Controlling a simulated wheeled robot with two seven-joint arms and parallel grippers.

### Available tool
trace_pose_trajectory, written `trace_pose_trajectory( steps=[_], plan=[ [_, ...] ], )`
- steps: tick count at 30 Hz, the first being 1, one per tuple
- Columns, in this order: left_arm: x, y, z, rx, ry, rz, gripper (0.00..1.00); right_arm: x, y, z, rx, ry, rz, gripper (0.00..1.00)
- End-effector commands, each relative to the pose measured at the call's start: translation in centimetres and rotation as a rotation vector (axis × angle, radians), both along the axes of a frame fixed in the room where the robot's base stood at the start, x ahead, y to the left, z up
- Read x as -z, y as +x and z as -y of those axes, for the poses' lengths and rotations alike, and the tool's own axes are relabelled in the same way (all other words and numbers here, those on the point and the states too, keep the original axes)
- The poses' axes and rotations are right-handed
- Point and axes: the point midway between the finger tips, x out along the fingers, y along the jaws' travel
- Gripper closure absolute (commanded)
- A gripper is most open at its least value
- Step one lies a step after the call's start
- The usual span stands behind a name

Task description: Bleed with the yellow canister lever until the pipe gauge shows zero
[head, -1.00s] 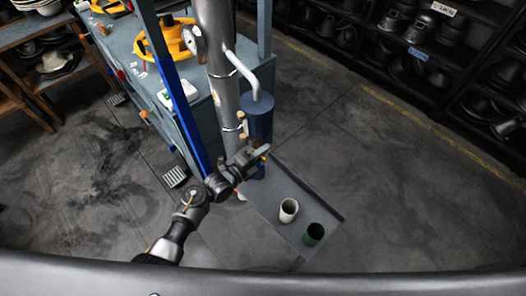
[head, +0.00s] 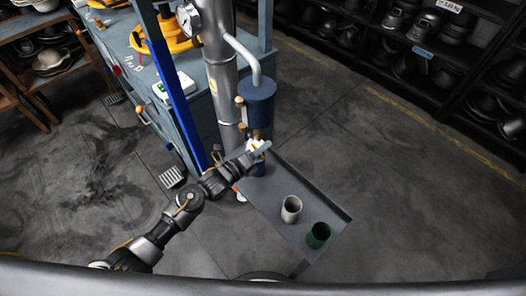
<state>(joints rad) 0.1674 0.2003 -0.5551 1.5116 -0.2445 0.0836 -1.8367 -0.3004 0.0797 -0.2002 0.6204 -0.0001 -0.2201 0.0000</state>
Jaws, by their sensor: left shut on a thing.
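A blue canister (head: 257,103) hangs beside the vertical silver pipe (head: 221,82), joined to it by a bent light pipe. The round pipe gauge (head: 187,17) is on the pipe near the top; its needle is too small to read. My left gripper (head: 259,147) is just below the canister, shut on the small yellow canister lever (head: 252,143), which is mostly hidden by the fingers. My right gripper is not in view.
A blue-grey press bench (head: 140,95) stands at left, with a blue post. Dark hat shelves (head: 430,70) line the right. Floor between is clear.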

Motion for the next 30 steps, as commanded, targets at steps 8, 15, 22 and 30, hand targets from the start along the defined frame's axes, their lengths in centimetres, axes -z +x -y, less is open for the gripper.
trace_pose_trajectory(
  steps=[8, 15, 22, 30],
  plan=[
    [0.59, 0.2, -0.23, -0.001, 0.067, 0.065, 1.0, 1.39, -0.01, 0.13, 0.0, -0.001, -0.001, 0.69],
    [0.54, 0.23, -0.23, 0.0, 0.08, 0.077, 1.0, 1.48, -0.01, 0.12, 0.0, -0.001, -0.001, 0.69],
    [0.52, 0.22, -0.24, 0.0, 0.079, 0.077, 1.0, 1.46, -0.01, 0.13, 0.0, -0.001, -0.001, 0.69],
    [0.5, 0.23, -0.24, 0.0, 0.079, 0.077, 0.62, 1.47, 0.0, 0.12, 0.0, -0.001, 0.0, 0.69]
  ],
)
